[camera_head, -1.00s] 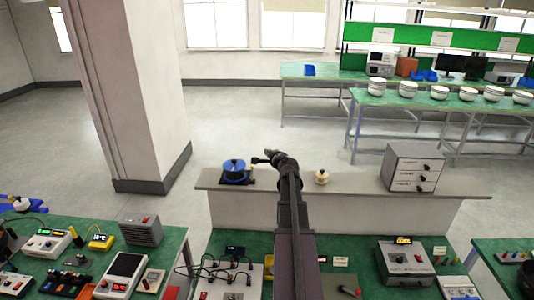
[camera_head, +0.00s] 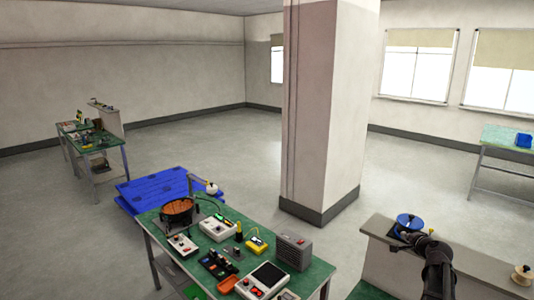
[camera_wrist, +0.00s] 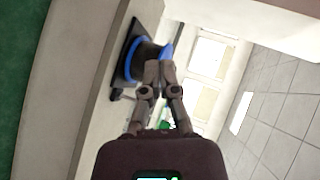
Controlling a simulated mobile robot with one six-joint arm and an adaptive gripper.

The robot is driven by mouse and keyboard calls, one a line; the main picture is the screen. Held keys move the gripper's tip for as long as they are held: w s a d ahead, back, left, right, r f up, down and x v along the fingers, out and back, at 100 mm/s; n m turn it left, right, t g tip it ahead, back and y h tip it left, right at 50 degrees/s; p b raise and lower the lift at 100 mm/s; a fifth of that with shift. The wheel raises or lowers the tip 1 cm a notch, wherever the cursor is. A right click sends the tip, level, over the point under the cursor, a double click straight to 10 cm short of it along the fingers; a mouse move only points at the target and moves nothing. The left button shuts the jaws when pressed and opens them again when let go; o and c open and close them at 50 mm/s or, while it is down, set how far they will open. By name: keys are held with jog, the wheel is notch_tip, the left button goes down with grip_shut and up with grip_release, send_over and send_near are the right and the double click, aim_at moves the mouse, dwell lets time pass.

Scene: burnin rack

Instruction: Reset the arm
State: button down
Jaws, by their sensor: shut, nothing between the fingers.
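My arm (camera_head: 437,268) rises at the bottom right of the head view. My gripper (camera_head: 404,236) points left beside a blue spool on a dark base (camera_head: 408,221) on the grey ledge. In the wrist view, my gripper (camera_wrist: 159,66) has its two fingertips together with nothing visible between them. The blue spool (camera_wrist: 148,52) is just beyond the fingertips there and partly hidden by them. I cannot tell whether they touch it.
A green-topped bench (camera_head: 150,224) with meters and an orange-filled bowl stands at centre left, with a blue pallet (camera_head: 150,190) behind it. A square pillar (camera_head: 322,110) stands mid-room. A small cream spool (camera_head: 521,274) sits on the ledge (camera_head: 470,262). Open floor lies at left.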

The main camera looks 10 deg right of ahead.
jog(key=s+a+f+n+g+y+b, duration=0.25)
jog(key=a+f+n+b, duration=0.2)
jog(key=a+f, duration=0.65)
jog(key=s+a+f+n+g+y+b, duration=0.15)
jog(key=a+f+n+g+b, duration=0.35)
jog(key=a, duration=0.9)
jog(key=s+a+f+n+g+h+b, duration=0.3)
jog(key=s+a+f+n+g+b, duration=0.3)
jog(key=s+a+f, duration=0.8)
jog(key=shift+s+a+f+n+b, duration=0.25)
jog(key=shift+a+f+n+b, duration=0.5)
jog(key=shift+b, duration=0.85)
jog(key=shift+d+r, duration=0.1)
jog(key=shift+d, duration=0.15)
